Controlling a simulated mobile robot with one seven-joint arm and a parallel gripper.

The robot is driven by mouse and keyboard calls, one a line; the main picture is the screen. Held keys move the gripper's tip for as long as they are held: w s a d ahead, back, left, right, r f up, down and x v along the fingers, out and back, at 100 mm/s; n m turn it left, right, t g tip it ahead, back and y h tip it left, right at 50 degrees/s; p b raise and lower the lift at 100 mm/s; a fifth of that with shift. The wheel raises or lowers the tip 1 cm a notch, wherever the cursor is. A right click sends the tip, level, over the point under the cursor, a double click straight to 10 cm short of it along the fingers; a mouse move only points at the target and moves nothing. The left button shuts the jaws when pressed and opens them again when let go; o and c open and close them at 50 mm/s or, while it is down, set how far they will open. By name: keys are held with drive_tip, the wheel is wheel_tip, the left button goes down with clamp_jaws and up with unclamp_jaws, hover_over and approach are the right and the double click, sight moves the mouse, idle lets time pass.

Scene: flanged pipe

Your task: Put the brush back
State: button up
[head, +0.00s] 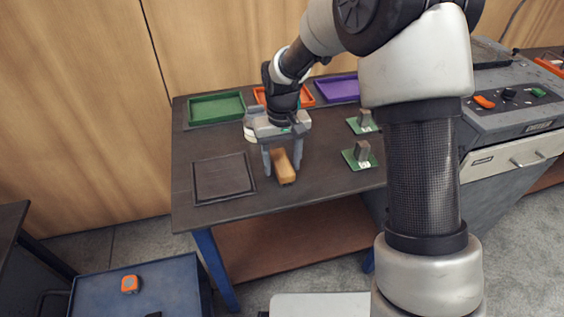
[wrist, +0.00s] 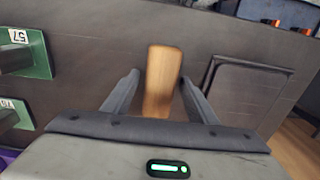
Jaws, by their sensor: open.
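The brush shows as a tan wooden block-like piece (head: 283,167) lying on the dark table top. In the wrist view the same wooden piece (wrist: 162,80) lies between my fingers, with its far end reaching past the fingertips. Any bristles are hidden. My gripper (head: 282,172) is open and points down over the brush, with one finger on each side. In the wrist view my gripper (wrist: 160,90) shows gaps between each finger and the wood. I cannot tell how far above the table the fingertips are.
A square black-framed mat (head: 222,178) lies left of the brush. Green (head: 216,108), orange (head: 306,96) and purple (head: 338,89) trays stand along the back. Two green plates with grey blocks (head: 360,158) are to the right. A blue cart (head: 140,295) stands front left.

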sight(283, 162)
drive_tip(key=s+d+r+t+p, duration=0.1)
drive_tip(key=s+d+r, duration=0.1)
drive_tip(key=r, duration=0.8)
drive_tip(key=s+d+r+p, duration=0.1)
drive_tip(key=s+d+r, duration=0.15)
drive_tip(key=r, duration=0.65)
drive_tip(key=s+d+r+m+t, duration=0.1)
drive_tip(key=s+d+r+t, duration=0.1)
drive_tip(key=s+d, duration=0.3)
drive_tip(key=s+d+r+m+t, duration=0.2)
drive_tip(key=s+d, duration=0.3)
drive_tip(key=s, duration=0.8)
drive_tip(key=shift+s+r+t, duration=0.2)
drive_tip(key=shift+r+t, duration=0.1)
drive_tip(key=shift+r, duration=0.3)
